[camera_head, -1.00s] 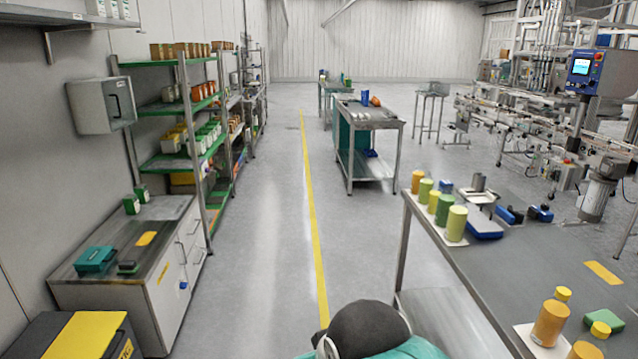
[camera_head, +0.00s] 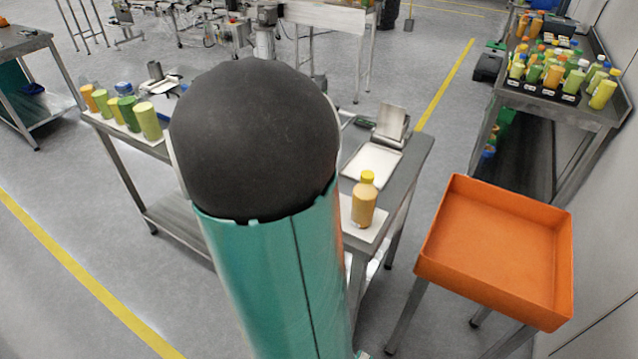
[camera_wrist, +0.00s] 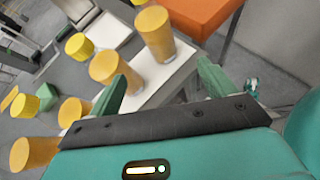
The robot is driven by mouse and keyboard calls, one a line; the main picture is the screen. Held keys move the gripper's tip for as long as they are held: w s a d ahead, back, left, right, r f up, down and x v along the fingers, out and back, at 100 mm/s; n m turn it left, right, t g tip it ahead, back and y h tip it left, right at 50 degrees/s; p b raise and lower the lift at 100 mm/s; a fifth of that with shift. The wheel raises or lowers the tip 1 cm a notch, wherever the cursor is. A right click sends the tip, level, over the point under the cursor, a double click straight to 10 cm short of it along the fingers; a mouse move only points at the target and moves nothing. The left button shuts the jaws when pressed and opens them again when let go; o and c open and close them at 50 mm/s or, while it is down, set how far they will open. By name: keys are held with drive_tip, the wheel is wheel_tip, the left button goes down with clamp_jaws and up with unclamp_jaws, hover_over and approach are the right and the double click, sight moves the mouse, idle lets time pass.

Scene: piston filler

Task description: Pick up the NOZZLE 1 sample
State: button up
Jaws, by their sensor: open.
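Orange sample bottles with yellow caps show in the wrist view: an upper one (camera_wrist: 156,36) and another (camera_wrist: 104,66) on a white plate (camera_wrist: 158,84), with more at the left edge. I cannot read any label, so I cannot tell which is the NOZZLE 1 sample. In the head view one orange bottle (camera_head: 364,203) stands on a white plate (camera_head: 350,231); my arm hides the rest of that group. My gripper (camera_wrist: 165,82) is open, its two green fingers apart with nothing held. The white plate shows between them.
An orange tray (camera_head: 495,240) on legs stands right of the grey table (camera_head: 415,150). A metal device (camera_head: 391,124) stands behind the bottle. A bench (camera_head: 560,106) with many bottles is at the upper right.

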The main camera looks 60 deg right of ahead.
sight(364, 203)
drive_tip(key=shift+n, duration=0.5)
drive_tip(key=x, duration=1)
drive_tip(key=r+x, duration=0.1)
drive_tip(key=x, duration=0.4)
drive_tip(key=shift+s+d+f, duration=0.2)
drive_tip(key=shift+s+d, duration=0.15)
drive_tip(key=shift+d, duration=0.1)
drive_tip(key=shift+c, duration=0.4)
drive_tip(key=shift+r, duration=0.1)
drive_tip(key=c, duration=1.3)
